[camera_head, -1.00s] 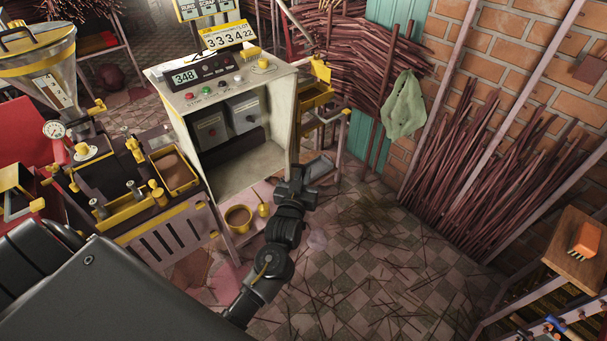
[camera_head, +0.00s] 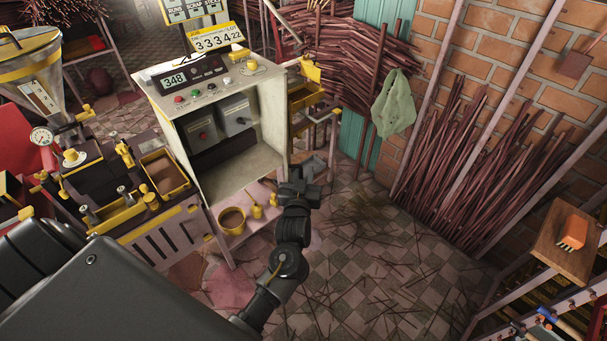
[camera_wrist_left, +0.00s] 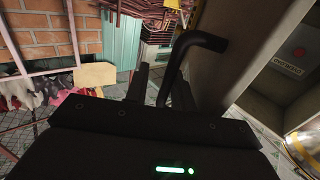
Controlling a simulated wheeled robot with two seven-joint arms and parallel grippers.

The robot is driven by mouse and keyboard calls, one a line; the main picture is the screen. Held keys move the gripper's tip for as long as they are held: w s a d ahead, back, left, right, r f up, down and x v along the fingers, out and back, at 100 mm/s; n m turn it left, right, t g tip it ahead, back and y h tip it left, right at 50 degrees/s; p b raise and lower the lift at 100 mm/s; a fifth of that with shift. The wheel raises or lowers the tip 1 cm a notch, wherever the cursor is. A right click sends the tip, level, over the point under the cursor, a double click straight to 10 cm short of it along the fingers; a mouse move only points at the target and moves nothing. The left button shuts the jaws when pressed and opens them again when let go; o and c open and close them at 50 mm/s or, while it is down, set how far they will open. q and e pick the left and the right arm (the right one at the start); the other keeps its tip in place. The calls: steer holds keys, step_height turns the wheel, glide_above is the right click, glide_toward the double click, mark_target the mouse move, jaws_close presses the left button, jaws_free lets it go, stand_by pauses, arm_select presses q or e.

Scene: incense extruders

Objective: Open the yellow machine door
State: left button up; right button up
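The machine (camera_head: 205,120) is a pale cabinet with a sloping control panel and yellow trim. Its front shows an open interior with grey boxes. A pale upright panel (camera_head: 272,112), apparently its door, stands along the right side of the opening. My left gripper (camera_head: 312,168) is beside the lower right of that panel, above the floor. In the left wrist view, the fingers (camera_wrist_left: 164,88) are apart, with a black bent handle (camera_wrist_left: 203,40) beside and partly between them. A pale panel edge stands behind it. I cannot tell whether they touch. My right gripper is out of view.
A bench with yellow-edged bins (camera_head: 130,212) and a metal hopper (camera_head: 35,75) stand left of the cabinet. Stick bundles (camera_head: 345,45) and a green cloth (camera_head: 394,103) are behind right. The tiled floor between has scattered sticks.

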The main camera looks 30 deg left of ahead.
arm_select(q)
steer(key=shift+s, duration=0.1)
steer(key=p+v, duration=0.3)
steer(key=v, duration=0.4)
steer(key=shift+s+d, duration=0.1)
steer(key=shift+s, duration=0.05)
